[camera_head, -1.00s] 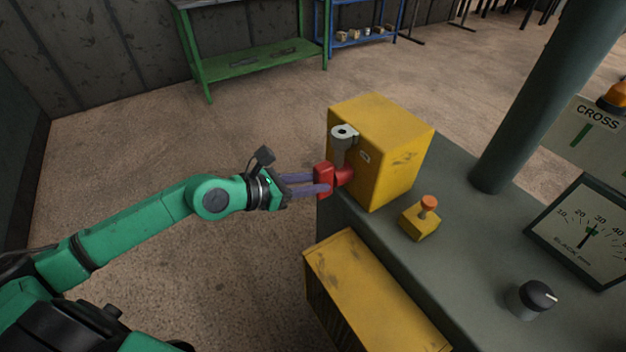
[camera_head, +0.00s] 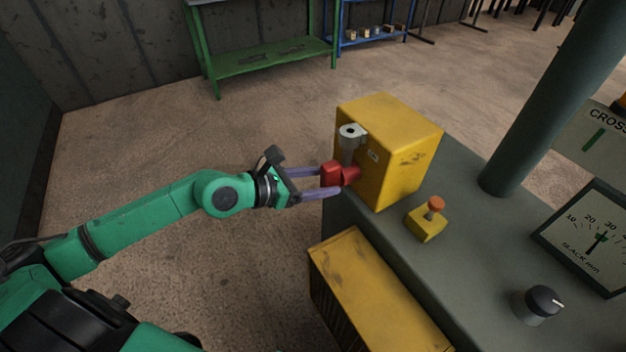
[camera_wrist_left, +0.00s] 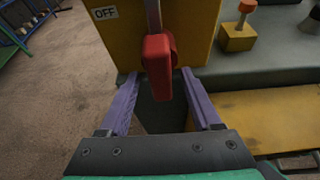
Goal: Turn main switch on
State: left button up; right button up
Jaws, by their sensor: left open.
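The main switch is a red handle (camera_head: 333,174) on the left face of a yellow box (camera_head: 398,120), with a grey lever and a round grey bracket (camera_head: 352,131) above it. My left gripper (camera_head: 335,181) is open, with its purple fingers on either side of the red handle in the head view. In the left wrist view the red handle (camera_wrist_left: 158,66) hangs between and just beyond the open fingertips (camera_wrist_left: 160,78). An "OFF" label (camera_wrist_left: 105,13) shows on the box to the left of the lever. Contact with the handle cannot be told. My right gripper is not in view.
The box stands on a grey console (camera_head: 470,230) with an orange-topped yellow button box (camera_head: 428,220), a black knob (camera_head: 538,302) and a slack gauge (camera_head: 590,235). A lower yellow cabinet (camera_head: 375,295) is in front. A green post (camera_head: 550,100) rises behind. The floor at left is clear.

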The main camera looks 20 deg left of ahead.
pick_arm(q)
jog(key=shift+v, duration=1.05)
jog(key=v, duration=1.2)
jog(key=shift+s+a+p, duration=0.15)
jog(key=shift+a+p, duration=0.05)
jog(key=shift+p, duration=0.1)
